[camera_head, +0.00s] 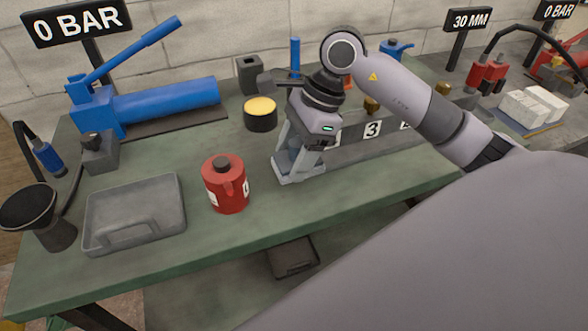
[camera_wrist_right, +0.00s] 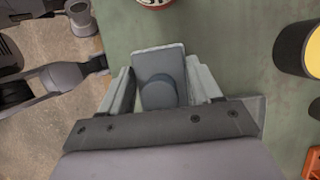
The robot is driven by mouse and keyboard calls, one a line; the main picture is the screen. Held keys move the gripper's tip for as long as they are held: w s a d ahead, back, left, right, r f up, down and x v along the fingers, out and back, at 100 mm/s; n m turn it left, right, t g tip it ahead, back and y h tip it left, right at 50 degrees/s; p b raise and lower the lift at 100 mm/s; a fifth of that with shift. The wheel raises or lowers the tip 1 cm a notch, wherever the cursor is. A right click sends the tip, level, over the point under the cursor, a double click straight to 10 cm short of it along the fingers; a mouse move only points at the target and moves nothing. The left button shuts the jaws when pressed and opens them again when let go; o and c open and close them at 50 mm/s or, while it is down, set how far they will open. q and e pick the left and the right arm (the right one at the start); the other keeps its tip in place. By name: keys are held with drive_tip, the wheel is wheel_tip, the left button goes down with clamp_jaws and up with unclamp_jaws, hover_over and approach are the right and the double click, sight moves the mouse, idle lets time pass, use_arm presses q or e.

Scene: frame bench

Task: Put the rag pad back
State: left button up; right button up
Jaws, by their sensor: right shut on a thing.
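My right gripper (camera_head: 299,165) points down over the green bench, between the red can and the numbered strip. It also shows in the right wrist view (camera_wrist_right: 160,88), shut on a grey flat pad with a round knob (camera_wrist_right: 158,70), which I take to be the rag pad. The knob sits between the two light grey fingers. In the head view the pad is largely hidden by the gripper, low at the bench top; I cannot tell whether it touches.
The red can (camera_head: 225,184) stands just left of the gripper. A black pot with a yellow top (camera_head: 260,113) stands behind it. An empty grey tray (camera_head: 135,212) is at the left front. A numbered strip (camera_head: 372,130) lies to the right. A blue pump (camera_head: 150,104) is at the back left.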

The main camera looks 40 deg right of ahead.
drive_tip(key=shift+f, duration=2)
drive_tip(key=shift+f, duration=0.1)
drive_tip(key=o, duration=0.6)
drive_tip(key=shift+f+b, duration=0.1)
drive_tip(key=shift+b, duration=0.3)
drive_tip(key=o, duration=0.4)
drive_tip(key=shift+r+p, duration=0.35)
drive_tip(key=shift+r, duration=0.05)
drive_tip(key=v, duration=1.1)
drive_tip(key=shift+s+d+r, duration=0.1)
drive_tip(key=shift+d+r, duration=0.15)
drive_tip(key=shift+d, duration=0.05)
